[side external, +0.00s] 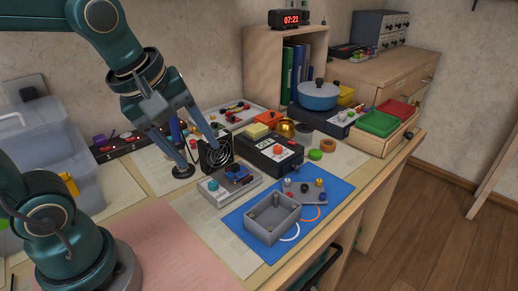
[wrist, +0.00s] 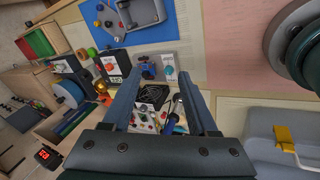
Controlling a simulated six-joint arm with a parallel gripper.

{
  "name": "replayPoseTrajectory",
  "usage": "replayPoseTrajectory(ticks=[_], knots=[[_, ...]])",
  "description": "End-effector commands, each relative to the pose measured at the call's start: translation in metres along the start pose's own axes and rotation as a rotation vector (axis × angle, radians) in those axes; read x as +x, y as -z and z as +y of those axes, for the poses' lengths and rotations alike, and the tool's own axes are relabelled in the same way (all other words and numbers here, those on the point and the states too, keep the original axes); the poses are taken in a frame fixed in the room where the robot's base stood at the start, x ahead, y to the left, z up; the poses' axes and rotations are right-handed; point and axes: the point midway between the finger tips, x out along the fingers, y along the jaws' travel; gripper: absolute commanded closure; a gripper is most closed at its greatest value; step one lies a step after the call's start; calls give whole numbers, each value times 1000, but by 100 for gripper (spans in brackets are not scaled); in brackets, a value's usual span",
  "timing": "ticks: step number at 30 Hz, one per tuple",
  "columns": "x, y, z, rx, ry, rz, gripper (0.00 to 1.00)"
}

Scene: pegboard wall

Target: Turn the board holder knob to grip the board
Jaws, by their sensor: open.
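What looks like the board holder (side external: 231,184) is a grey plate with a blue clamp-like part and a round teal knob (side external: 213,185) at its left. In the wrist view the holder (wrist: 158,58) lies beyond my fingertips, with its teal knob (wrist: 168,71) roughly between the finger lines. Whether a board sits in it is too small to tell. My gripper (side external: 199,161) is open and empty, above and behind the holder, close to a black fan. Its two fingers (wrist: 158,82) are spread wide in the wrist view. It appears apart from the knob.
The black fan (side external: 216,151) stands behind the holder, and a black box (side external: 270,152) stands to its right. A grey open enclosure (side external: 272,218) sits on a blue mat (side external: 240,222) in front. A clear bin (side external: 45,130) stands at left. The pink sheet's area (side external: 165,240) is clear.

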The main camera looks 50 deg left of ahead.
Motion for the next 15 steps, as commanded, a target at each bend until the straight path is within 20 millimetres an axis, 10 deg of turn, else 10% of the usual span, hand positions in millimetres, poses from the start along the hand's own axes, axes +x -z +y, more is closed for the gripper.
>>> replayPoseTrajectory(ticks=[9, 15], knots=[[61, 52, 26, -825, 217, 35, 41], [104, 74, 17, -1049, 346, 68, 41]])
